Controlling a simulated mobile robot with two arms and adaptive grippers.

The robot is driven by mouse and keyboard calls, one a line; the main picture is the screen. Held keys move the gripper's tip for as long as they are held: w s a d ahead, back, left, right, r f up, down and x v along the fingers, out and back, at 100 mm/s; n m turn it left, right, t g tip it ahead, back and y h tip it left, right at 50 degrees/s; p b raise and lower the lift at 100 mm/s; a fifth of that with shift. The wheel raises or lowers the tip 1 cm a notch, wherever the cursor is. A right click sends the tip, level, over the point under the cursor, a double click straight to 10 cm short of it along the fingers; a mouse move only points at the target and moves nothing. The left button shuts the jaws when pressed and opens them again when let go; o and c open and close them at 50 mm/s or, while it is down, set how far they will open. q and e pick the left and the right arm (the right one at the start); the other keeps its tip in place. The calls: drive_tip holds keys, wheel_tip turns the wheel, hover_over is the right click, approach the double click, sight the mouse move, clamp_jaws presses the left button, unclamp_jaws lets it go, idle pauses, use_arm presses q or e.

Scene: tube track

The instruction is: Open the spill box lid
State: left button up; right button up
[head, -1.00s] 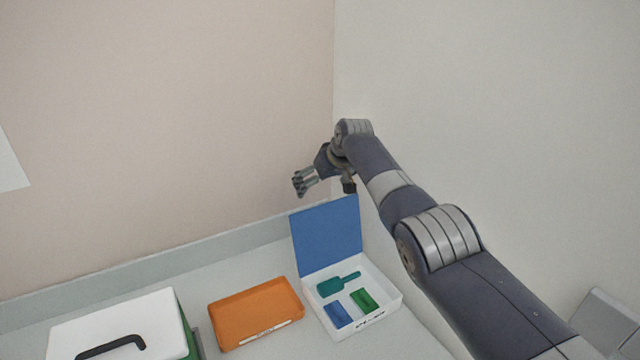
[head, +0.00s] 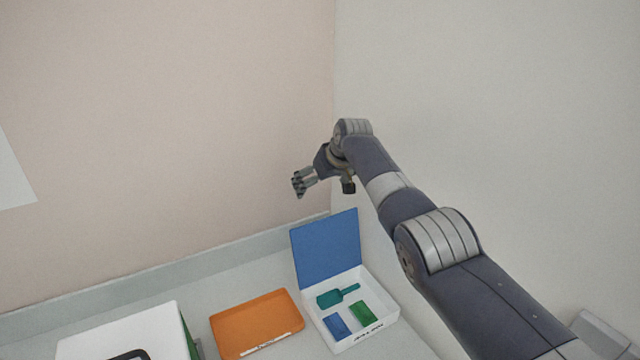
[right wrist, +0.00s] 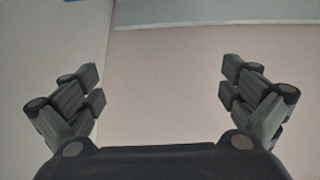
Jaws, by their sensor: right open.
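The spill box (head: 388,319) is a white open box on the bench in the head view. Its blue lid (head: 327,249) stands raised at the back, leaning near upright. Inside lie a teal scoop (head: 338,295), a blue packet (head: 337,326) and a green packet (head: 361,313). My right gripper (head: 299,184) is above the lid and apart from it, empty. In the right wrist view my right gripper (right wrist: 162,82) has its fingers wide apart with nothing between them. My left gripper is not in the frames.
An orange tray (head: 255,318) lies left of the spill box. A white-lidded green case with a black handle (head: 120,330) stands further left, partly cut off. The bench (head: 205,277) meets walls at the back and right.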

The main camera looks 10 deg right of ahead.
drive_tip(key=v, duration=1.2)
idle(0.3)
drive_tip(key=shift+f, duration=0.1)
